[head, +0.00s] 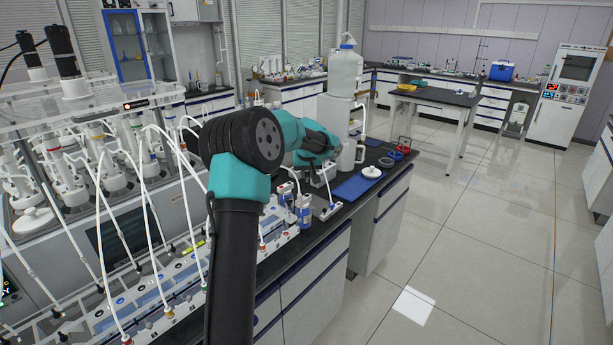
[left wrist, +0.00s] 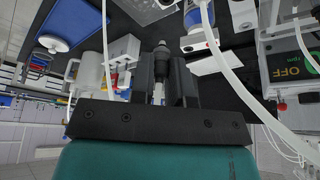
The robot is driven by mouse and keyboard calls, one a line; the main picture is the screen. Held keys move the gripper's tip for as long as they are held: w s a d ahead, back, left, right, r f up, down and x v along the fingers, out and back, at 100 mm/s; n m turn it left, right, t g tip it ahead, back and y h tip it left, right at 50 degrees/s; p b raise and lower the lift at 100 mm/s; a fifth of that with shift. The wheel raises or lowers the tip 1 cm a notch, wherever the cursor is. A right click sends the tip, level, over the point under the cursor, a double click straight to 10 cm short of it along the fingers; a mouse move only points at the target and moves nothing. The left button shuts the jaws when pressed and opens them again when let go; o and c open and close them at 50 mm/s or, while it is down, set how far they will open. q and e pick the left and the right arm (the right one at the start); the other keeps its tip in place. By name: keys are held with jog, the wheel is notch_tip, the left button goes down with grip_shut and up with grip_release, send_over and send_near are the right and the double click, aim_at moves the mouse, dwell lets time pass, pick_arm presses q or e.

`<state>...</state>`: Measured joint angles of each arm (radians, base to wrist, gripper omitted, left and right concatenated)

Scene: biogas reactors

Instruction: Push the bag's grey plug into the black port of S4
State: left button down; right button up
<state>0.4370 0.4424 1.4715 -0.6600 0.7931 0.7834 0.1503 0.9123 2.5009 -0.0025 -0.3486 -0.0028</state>
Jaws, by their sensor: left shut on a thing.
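My left gripper (left wrist: 158,88) is shut on a slim plug (left wrist: 160,52), dark grey with a paler part between the fingers. The plug's tip points away from the wrist over the black bench. In the head view my left arm reaches over the bench and its gripper is small and partly hidden near the white jug.
A large clear bottle (head: 345,70) stands behind. White tubes (left wrist: 228,65) hang close by.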

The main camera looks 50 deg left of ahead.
pick_arm(q)
jog(key=shift+f, duration=0.1)
send_over(307, 194)
jog(key=shift+s+d+f, duration=0.15)
jog(key=shift+f, duration=0.65)
jog(key=shift+s+d+f, duration=0.1)
jog(key=shift+d+f, duration=0.05)
jog(key=shift+f, duration=0.65)
jog(key=shift+s+d+f, duration=0.15)
jog(key=shift+f, duration=0.65)
jog(key=shift+f, duration=1.05)
dwell(1.0)
jog(key=c, duration=1)
grip_release()
jog(key=shift+r, duration=0.1)
jog(key=v, duration=1.7)
jog(key=shift+s+r, duration=0.15)
